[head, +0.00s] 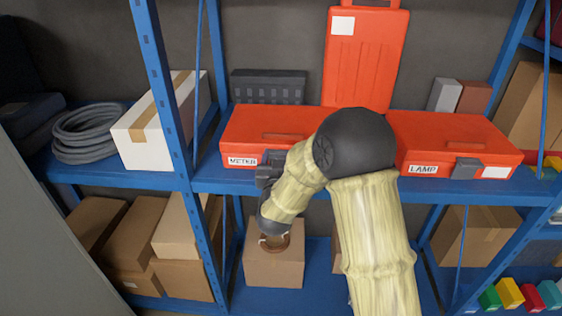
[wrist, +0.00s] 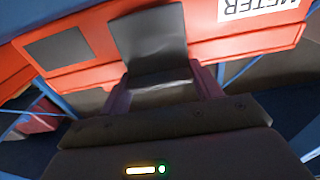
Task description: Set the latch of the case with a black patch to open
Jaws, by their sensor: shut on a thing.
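The orange case marked METER (head: 250,135) lies on the blue shelf, with its front facing me. In the wrist view the case (wrist: 200,35) appears upside down, with a black patch (wrist: 60,48) on its front and the METER label on the other side of the latch. The dark grey latch (wrist: 148,35) is between them. My gripper (wrist: 163,90) is shut on the latch, with a finger at each side of its near end. In the head view my gripper (head: 268,172) is at the case's front; my arm hides the patch there. I cannot tell the latch's setting.
A second orange case marked LAMP (head: 455,135), with a grey latch and a white patch, lies to the right. An upright orange case (head: 362,65) stands behind. A white box (head: 150,125) and a coiled hose (head: 90,130) are left. Cardboard boxes (head: 275,265) stand below.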

